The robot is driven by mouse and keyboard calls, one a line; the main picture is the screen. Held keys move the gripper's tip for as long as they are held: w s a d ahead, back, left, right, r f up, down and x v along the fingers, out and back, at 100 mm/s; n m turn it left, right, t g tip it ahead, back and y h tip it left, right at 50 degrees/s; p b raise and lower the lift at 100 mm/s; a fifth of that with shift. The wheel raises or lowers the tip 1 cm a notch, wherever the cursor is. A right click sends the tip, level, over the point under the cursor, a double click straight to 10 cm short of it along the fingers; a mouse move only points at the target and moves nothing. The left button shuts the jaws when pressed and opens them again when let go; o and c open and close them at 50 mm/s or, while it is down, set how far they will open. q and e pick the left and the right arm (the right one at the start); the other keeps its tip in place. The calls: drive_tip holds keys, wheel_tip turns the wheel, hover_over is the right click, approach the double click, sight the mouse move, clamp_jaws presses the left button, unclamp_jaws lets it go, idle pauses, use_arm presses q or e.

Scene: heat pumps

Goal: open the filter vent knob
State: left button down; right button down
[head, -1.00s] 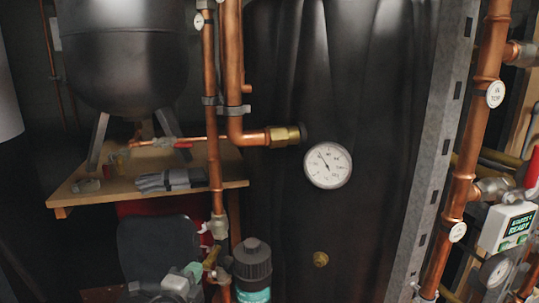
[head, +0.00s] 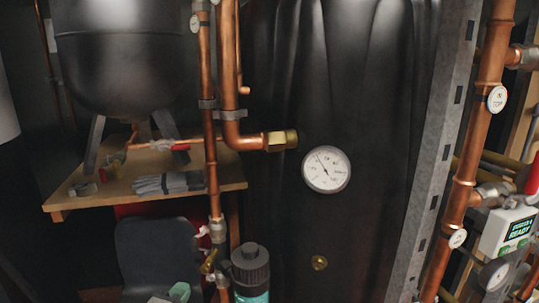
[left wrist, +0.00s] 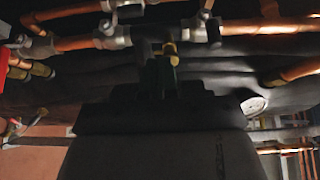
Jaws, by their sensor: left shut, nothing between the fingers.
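The filter (head: 252,290) stands at the bottom centre of the head view, with a teal body under a black ribbed cap. A small dark raised knob (head: 249,248) sits on top of the cap; I take it for the vent knob. How far it is turned cannot be told. My left gripper (left wrist: 168,78) shows in the left wrist view as dark fingers, shut and empty, pointing at copper pipes and fittings. A small brass part (left wrist: 170,48) appears just beyond the fingertips; contact cannot be told. I cannot make out either gripper clearly in the head view.
Vertical copper pipes (head: 211,130) stand just left of and above the filter. A round gauge (head: 326,170) is on the black tank cover. A wooden shelf (head: 110,200) with gloves is at left. A metal post (head: 436,170) and more pipes stand at right.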

sight(205, 269)
use_arm(q)
drive_tip(key=shift+s+a, duration=0.15)
drive_tip(key=shift+s, duration=0.15)
drive_tip(key=shift+r, duration=0.1)
drive_tip(key=w+d+r+m, duration=0.1)
drive_tip(key=w+r+m, duration=0.2)
drive_tip(key=w+m, duration=0.2)
drive_tip(key=shift+d+m+b, duration=0.35)
drive_tip(key=shift+d+m, duration=0.05)
drive_tip(key=shift+m, duration=0.1)
idle(0.6)
